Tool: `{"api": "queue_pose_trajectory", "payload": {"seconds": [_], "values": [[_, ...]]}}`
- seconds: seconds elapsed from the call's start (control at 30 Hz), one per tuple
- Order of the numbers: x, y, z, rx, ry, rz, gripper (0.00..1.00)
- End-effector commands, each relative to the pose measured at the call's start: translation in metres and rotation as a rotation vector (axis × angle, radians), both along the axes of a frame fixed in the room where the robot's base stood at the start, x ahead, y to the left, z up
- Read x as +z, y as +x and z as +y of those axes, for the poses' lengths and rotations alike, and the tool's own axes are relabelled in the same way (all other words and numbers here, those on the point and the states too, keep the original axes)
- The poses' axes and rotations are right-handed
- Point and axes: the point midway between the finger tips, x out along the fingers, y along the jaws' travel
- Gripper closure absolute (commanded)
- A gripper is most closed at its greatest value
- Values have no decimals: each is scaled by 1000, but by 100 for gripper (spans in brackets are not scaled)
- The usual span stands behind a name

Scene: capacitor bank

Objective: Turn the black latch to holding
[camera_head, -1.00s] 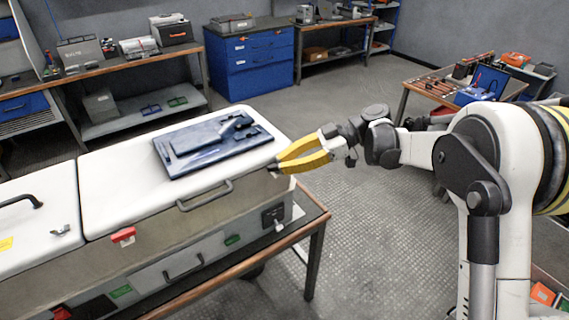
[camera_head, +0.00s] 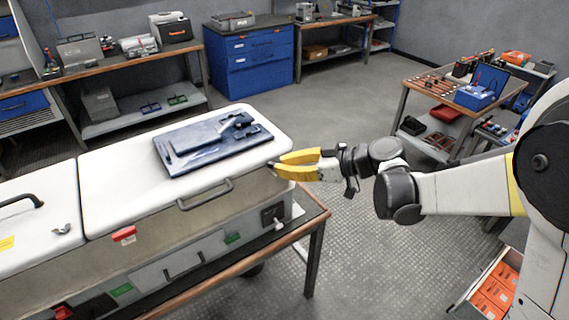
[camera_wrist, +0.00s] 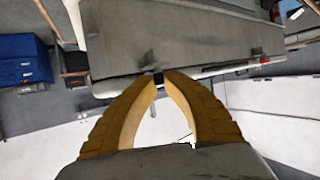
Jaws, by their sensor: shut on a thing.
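The black latch (camera_wrist: 158,78) is a small dark piece at the end edge of the white-lidded case (camera_head: 110,198). In the wrist view it sits between my two yellow fingertips, mostly covered by them. My gripper (camera_head: 272,163) reaches in from the right at the case's right end. My gripper (camera_wrist: 161,76) is shut on the latch, its fingers bowed apart behind the tips. In the head view the latch is too small and covered to tell which way it points.
A dark blue plate (camera_head: 205,150) lies on the case lid. The case stands on a wood-edged bench (camera_head: 318,219). The floor (camera_head: 370,245) to the right is open.

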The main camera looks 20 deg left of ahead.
Motion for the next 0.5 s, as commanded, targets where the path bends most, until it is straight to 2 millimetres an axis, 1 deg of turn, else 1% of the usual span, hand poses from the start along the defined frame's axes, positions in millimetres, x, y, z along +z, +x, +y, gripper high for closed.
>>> {"api": "queue_pose_trajectory", "payload": {"seconds": [0.07, 0.3, 0.5], "values": [[0, -4, 1, -68, 0, -1, 100], [0, -8, 3, -283, 0, 0, 100], [0, -10, 5, -430, 1, -1, 100]]}}
